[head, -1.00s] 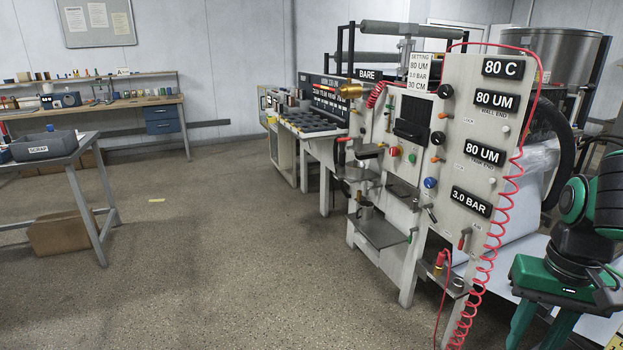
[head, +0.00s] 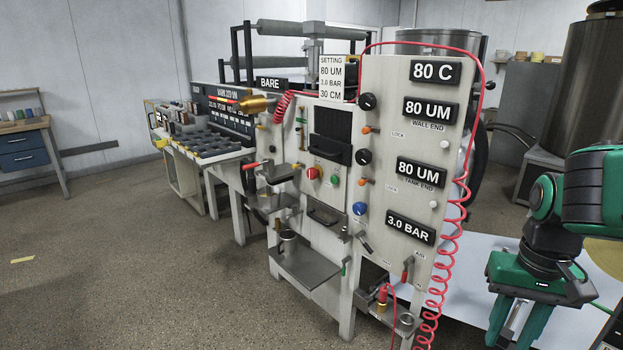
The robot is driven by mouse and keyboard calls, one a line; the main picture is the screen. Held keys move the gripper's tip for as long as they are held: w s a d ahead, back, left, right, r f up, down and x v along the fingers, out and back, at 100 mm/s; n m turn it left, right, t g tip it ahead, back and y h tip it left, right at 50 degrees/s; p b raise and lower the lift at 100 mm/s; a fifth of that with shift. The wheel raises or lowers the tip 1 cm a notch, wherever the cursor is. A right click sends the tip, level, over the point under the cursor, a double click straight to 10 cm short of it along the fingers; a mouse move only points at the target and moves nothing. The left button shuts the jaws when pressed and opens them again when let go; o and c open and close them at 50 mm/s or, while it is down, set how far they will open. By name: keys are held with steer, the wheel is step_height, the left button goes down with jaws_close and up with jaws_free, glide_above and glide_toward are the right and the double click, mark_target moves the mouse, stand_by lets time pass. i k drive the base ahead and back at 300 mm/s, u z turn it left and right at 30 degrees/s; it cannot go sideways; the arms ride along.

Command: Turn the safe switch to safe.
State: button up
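The coating machine's control panel (head: 385,180) stands in the middle right. No label that I can read as safe shows, so I cannot tell for sure which part is the safe switch. A small dark lever (head: 365,242) sits below the blue knob (head: 360,209), and a red-handled lever (head: 406,270) sits lower right beside a tiny label. Red (head: 312,173) and green (head: 335,178) buttons sit left of the knobs. My green gripper (head: 517,328) hangs at the lower right, pointing down, apart from the panel.
A coiled red hose (head: 460,215) hangs along the panel's right edge. Small shelves (head: 305,268) jut from the panel's front. A white surface (head: 475,262) lies behind my gripper.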

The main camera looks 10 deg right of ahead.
mark_target(314, 173)
steer(key=u, duration=0.05)
steer(key=k, duration=0.6)
steer(key=u, duration=0.4)
steer(key=i, duration=1.5)
steer(key=z, duration=0.1)
